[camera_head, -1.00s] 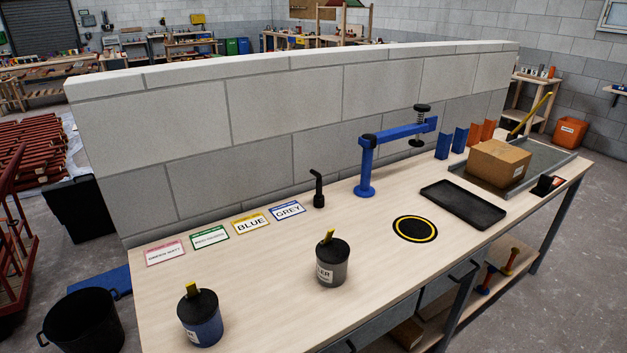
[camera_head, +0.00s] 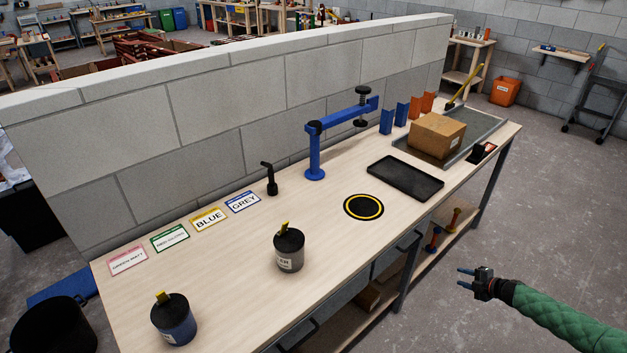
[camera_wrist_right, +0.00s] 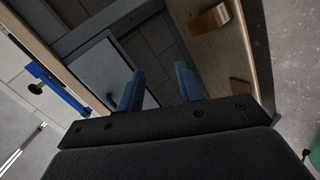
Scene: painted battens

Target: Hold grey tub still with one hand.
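The grey tub (camera_head: 289,254) stands upright on the bench, with a black lid, a yellow tab on top and a partly readable white label. A blue tub (camera_head: 175,324) with a similar black lid and yellow tab stands nearer, at the lower left. My right gripper (camera_head: 466,278) is off the bench's front side, well to the right of the grey tub. Its two blue fingers (camera_wrist_right: 158,90) are apart with nothing between them in the right wrist view. No hand touches either tub. My left gripper is in neither current view.
A yellow-ringed black disc (camera_head: 363,207), a black tray (camera_head: 405,181) and a cardboard box (camera_head: 437,136) are to the right. Bench around the grey tub is clear.

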